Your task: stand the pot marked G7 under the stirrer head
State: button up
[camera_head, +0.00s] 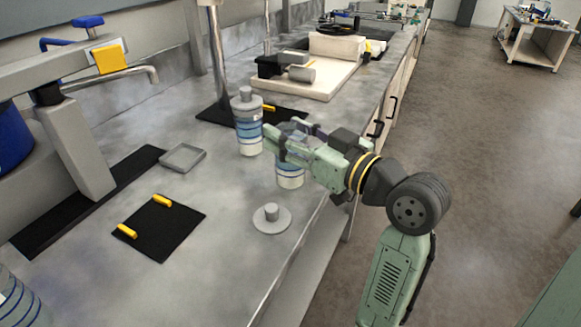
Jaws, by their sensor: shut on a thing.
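My gripper (284,143) is over the bench near its front edge and shut on a clear pot with blue bands (290,178). The gripper hides most of the pot's upper part, and I cannot read a G7 mark. I cannot tell whether its base touches the bench. A second blue-banded pot (249,137) with a grey knobbed lid stands upright just left of my gripper. A grey upright post (216,60) rises behind it from a black base plate (215,114) with a yellow peg. The post's top is out of frame, and I cannot make out a stirrer head.
A loose grey lid (272,219) lies near the bench's front edge. A black pad (161,243) with two yellow pegs and a shallow grey tray (183,158) are left. A spout (145,72) overhangs the left. A pale block (325,82) is behind. Bare bench lies between pad and lid.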

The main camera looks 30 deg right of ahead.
grip_shut()
jog(key=shift+r, duration=0.1)
